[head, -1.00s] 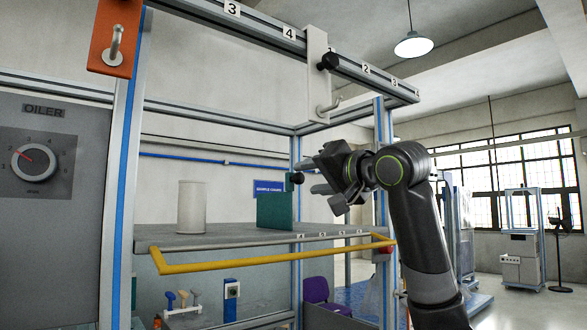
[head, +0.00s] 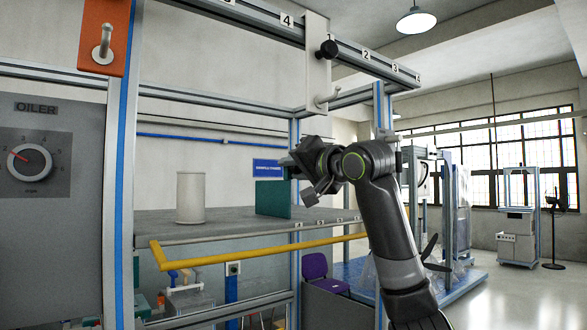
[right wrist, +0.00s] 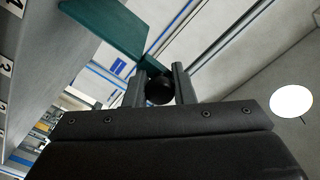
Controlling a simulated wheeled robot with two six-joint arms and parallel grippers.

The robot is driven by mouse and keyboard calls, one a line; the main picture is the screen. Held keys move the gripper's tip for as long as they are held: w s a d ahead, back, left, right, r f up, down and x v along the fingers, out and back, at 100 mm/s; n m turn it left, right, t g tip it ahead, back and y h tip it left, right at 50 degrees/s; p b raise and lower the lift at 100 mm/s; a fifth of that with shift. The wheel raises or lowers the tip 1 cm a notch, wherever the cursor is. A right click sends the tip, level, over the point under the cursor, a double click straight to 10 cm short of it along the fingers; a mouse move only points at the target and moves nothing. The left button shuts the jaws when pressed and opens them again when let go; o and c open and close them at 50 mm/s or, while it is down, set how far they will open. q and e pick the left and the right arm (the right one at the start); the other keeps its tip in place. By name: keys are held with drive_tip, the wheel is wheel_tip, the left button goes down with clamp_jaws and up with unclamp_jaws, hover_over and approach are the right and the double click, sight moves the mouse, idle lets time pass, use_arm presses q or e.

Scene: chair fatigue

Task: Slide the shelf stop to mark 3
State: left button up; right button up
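The shelf stop (head: 273,198) is a green upright plate on the grey shelf (head: 225,226), near its right part. It also shows in the right wrist view (right wrist: 108,28), with its black knob (right wrist: 159,90). My right gripper (head: 290,163) is at the stop's right side, level with the knob. In the right wrist view its two fingers (right wrist: 159,88) stand apart with the knob between them; whether they touch it is unclear. Small number labels (head: 320,222) run along the shelf's front edge; the label (right wrist: 6,69) reads 4. My left gripper is out of view.
A pale cylinder (head: 190,198) stands on the shelf left of the stop. A white bracket with a black knob (head: 328,49) hangs from the numbered upper rail. An upright post (head: 295,250) stands near the stop.

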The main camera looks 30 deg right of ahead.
clamp_jaws()
drive_tip(key=shift+d, duration=0.1)
drive_tip(key=d, duration=0.6)
drive_tip(key=shift+w, duration=0.2)
drive_tip(key=shift+a, duration=0.1)
drive_tip(key=o, duration=0.7)
unclamp_jaws()
drive_tip(key=shift+s, duration=0.1)
